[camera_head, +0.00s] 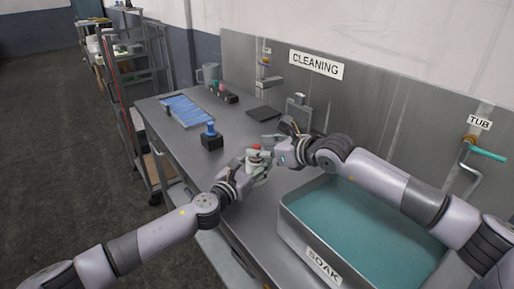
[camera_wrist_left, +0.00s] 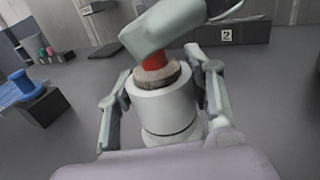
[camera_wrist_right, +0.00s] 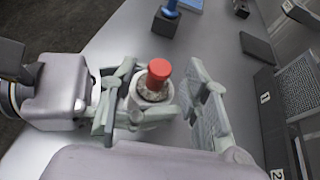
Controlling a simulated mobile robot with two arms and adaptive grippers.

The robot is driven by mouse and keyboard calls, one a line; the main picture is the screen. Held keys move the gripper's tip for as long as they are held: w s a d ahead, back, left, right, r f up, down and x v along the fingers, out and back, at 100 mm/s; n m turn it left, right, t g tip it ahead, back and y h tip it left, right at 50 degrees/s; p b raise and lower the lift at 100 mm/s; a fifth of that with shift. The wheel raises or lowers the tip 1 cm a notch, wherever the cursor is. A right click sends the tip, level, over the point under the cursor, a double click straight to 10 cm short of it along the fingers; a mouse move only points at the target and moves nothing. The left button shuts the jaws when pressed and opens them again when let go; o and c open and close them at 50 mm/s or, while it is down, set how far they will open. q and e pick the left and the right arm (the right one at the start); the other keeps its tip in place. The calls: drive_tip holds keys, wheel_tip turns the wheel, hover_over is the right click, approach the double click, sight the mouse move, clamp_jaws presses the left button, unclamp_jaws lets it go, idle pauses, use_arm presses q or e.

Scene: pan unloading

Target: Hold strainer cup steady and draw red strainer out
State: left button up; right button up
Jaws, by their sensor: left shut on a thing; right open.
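The strainer cup (camera_wrist_left: 165,108) is a white cylinder with a dark band, upright between the fingers of my left gripper (camera_wrist_left: 163,112). That gripper is shut on it. The red strainer (camera_wrist_right: 159,70) sits in the cup, its red knob standing above a speckled grey top; it also shows small in the head view (camera_head: 255,147). My right gripper (camera_wrist_right: 166,102) is open, its fingers either side of the cup's top in the right wrist view. In the left wrist view, part of the right gripper covers the upper part of the red knob. I cannot tell whether it touches.
A teal soak tub (camera_head: 372,222) stands at the front right of the bench. A black block with a blue piece (camera_head: 211,138) and a blue tray (camera_head: 187,110) lie farther left. A numbered holder (camera_head: 298,112) stands by the back wall.

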drive_tip(key=shift+x, duration=1.4)
drive_tip(key=shift+c, duration=0.6)
clamp_jaws()
